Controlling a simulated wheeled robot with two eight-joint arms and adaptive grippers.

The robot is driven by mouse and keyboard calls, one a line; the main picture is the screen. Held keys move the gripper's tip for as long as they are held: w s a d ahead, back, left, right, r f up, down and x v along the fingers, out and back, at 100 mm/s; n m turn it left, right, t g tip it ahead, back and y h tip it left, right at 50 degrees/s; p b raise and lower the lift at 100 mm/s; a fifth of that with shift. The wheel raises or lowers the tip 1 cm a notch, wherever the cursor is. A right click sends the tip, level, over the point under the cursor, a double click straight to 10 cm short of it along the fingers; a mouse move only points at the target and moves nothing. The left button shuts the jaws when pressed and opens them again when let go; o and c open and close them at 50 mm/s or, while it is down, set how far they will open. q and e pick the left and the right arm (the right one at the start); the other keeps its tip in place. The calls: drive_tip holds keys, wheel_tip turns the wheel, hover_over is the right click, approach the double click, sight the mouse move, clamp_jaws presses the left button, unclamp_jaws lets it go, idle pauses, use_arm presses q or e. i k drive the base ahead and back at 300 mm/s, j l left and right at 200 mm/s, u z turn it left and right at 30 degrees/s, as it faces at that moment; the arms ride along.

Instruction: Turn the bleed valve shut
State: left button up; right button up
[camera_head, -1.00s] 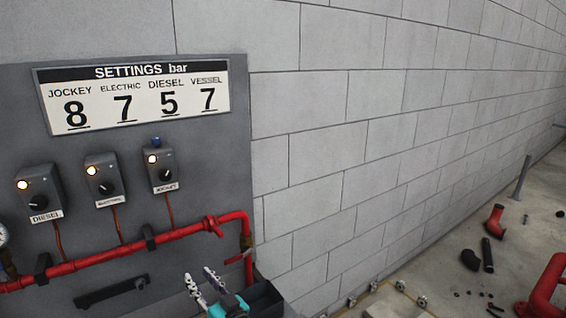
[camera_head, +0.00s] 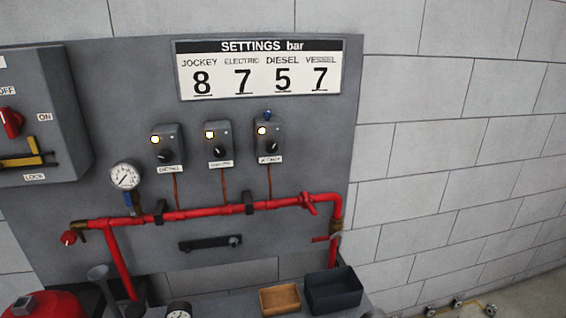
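No label names the bleed valve, so I cannot tell which valve it is. A red knob (camera_head: 68,238) sits on a brass fitting at the left end of the red pipe (camera_head: 200,212). A red handle (camera_head: 308,203) is on the pipe near its right end. A thin red lever (camera_head: 320,239) points left beside the brass fitting (camera_head: 336,226) on the downpipe at right. A blue handle (camera_head: 128,199) is below the pressure gauge (camera_head: 125,176). Neither of my grippers shows in the head view.
Three pressure switch boxes (camera_head: 218,144) with lit lamps hang under the settings sign (camera_head: 258,69). An isolator box (camera_head: 40,115) is at left. A dark bin (camera_head: 333,290) and an orange tray (camera_head: 280,299) stand at the bottom. A grey funnel (camera_head: 98,277) is at lower left.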

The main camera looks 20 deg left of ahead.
sight(69, 238)
drive_tip(key=u, duration=2.15)
